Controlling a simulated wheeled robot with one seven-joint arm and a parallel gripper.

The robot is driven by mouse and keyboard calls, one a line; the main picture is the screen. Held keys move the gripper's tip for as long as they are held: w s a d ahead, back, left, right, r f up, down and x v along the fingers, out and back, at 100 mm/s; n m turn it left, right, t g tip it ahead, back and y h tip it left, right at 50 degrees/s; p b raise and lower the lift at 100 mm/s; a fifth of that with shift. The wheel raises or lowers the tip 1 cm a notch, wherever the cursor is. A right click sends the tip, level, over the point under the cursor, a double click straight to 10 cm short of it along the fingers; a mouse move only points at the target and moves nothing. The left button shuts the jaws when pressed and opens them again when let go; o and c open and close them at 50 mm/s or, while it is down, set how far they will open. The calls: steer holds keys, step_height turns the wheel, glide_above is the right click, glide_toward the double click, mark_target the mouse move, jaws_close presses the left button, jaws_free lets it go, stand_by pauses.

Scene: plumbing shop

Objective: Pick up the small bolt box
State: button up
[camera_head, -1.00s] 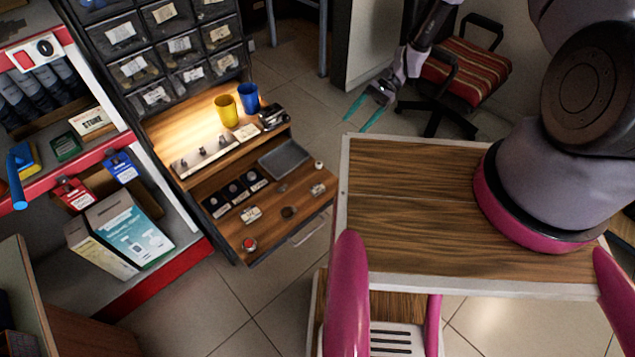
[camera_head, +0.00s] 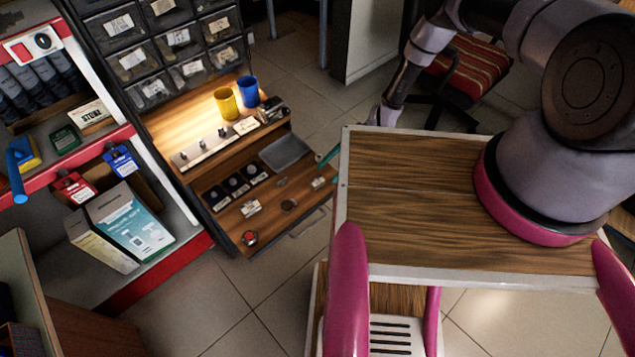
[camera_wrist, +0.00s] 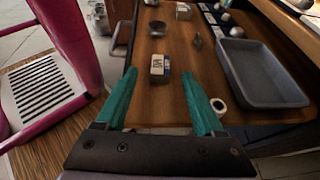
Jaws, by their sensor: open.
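A small pale box with a dark-marked label (camera_wrist: 160,65) lies on the wooden drawer surface, ahead of my fingertips and between them in the wrist view. In the head view it shows near the drawer's right end (camera_head: 318,182). A second small box (camera_head: 250,207) lies nearer the drawer's left front; it is at the top of the wrist view (camera_wrist: 183,11). I cannot read which holds bolts. My gripper (camera_wrist: 159,73) is open and empty, its teal fingers apart. In the head view one teal finger (camera_head: 328,158) shows past the worktop edge; the rest is hidden.
A grey tray (camera_wrist: 262,72) lies right of the fingers, with a white ring (camera_wrist: 219,104) near the right finger. A dark round disc (camera_wrist: 157,28) lies beyond the box. Yellow (camera_head: 226,103) and blue cups (camera_head: 248,92) stand at the back. My worktop borders the drawer.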

mark_target(319, 180)
steer(key=x, duration=0.4)
steer(key=shift+a, duration=0.2)
steer(key=shift+r, duration=0.1)
jaws_close()
